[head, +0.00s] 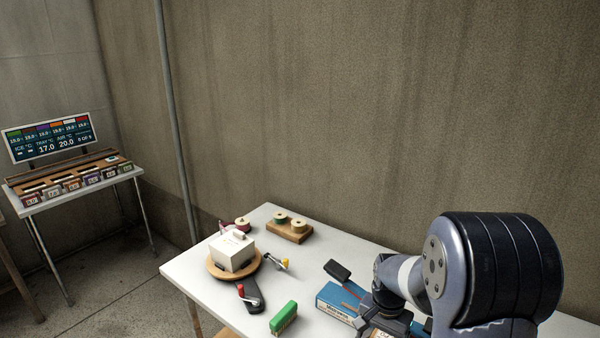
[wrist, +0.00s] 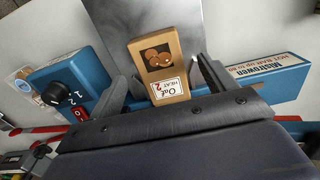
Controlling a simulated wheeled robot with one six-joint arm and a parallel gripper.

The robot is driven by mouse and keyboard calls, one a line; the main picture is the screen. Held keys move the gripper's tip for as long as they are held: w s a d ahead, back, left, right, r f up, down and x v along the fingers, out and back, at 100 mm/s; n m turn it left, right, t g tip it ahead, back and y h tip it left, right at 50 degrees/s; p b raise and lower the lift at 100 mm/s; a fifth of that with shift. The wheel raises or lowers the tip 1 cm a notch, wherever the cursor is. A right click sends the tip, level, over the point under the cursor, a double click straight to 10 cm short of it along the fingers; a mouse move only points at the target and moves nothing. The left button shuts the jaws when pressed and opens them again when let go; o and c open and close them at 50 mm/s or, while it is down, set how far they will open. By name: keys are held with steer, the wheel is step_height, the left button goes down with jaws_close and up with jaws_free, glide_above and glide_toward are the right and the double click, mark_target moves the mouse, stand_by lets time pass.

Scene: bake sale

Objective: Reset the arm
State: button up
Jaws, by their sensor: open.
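My gripper (wrist: 158,68) is open, with its two dark fingers spread. A brown packet (wrist: 155,55) with a cookie picture and a label reading "Oat HEAT 2" shows between the fingers in the wrist view. I cannot tell if either finger touches it. In the head view my arm reaches in at the lower right, with the gripper low over the white table (head: 205,292), partly cut off by the bottom edge. A blue unit (wrist: 68,88) with a black dial is left of the fingers, and a blue lettered box (wrist: 265,75) is to the right.
A white box (head: 232,254) sits on a round wooden board (head: 213,268). A green block (head: 284,317), a black-handled tool (head: 250,294) and a wooden spool holder (head: 290,232) are nearby. A side table (head: 80,192) with a display screen (head: 48,138) stands far left. The wall is behind.

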step_height(320, 180, down, 2)
steer(key=shift+f, duration=0.2)
steer(key=shift+s+a+f, duration=0.15)
steer(key=shift+s+f, duration=0.05)
steer(key=shift+s, duration=0.15)
steer(key=shift+r, duration=0.1)
